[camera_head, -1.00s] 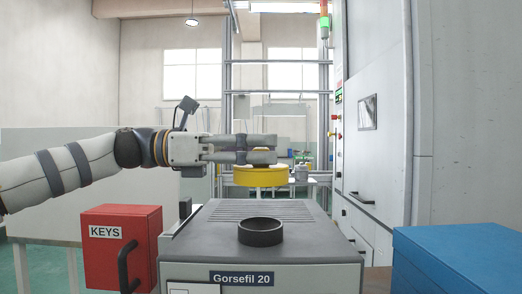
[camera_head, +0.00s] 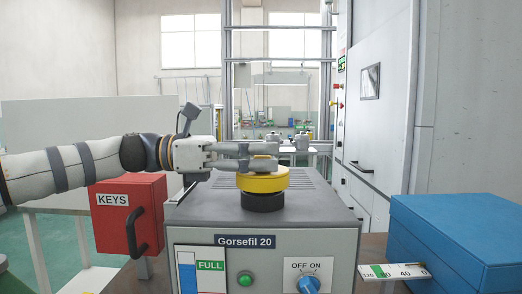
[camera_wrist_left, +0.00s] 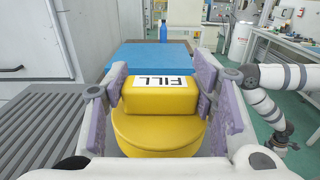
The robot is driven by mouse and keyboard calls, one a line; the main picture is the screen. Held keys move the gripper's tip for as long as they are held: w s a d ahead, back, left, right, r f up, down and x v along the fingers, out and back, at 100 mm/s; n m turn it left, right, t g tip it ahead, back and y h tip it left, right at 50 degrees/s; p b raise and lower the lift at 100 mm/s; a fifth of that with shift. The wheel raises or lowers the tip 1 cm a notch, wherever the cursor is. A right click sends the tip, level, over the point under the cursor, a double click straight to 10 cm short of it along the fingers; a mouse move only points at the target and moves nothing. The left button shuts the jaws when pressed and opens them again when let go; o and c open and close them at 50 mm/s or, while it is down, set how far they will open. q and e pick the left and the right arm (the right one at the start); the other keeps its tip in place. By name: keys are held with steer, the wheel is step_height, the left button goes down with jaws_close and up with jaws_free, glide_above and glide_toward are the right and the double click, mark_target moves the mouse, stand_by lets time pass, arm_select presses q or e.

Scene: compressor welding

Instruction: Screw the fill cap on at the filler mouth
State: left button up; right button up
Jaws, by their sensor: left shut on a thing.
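The yellow fill cap (camera_head: 263,181) is a round disc with a raised grip block. My left gripper (camera_head: 264,158) is shut on that block. In the left wrist view, the gripper (camera_wrist_left: 160,95) has a pad on each side of the block, whose label (camera_wrist_left: 163,83) reads FILL. The cap is level and directly over the black filler mouth (camera_head: 262,201) on top of the grey Gorsefil 20 machine (camera_head: 320,215). The cap hides the mouth's opening. Whether its threads have engaged cannot be seen.
A red KEYS box (camera_head: 108,222) stands left of the machine, a blue box (camera_head: 450,225) to its right. The machine's front has a FULL gauge (camera_head: 210,265), a green button (camera_head: 245,279) and a blue knob (camera_head: 309,285). A tall grey cabinet (camera_head: 385,130) stands behind, at the right.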

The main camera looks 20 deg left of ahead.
arm_select(q)
steer(key=shift+f, duration=0.2)
steer(key=shift+f, duration=1.15)
steer(key=shift+f, duration=0.1)
stand_by(0.4)
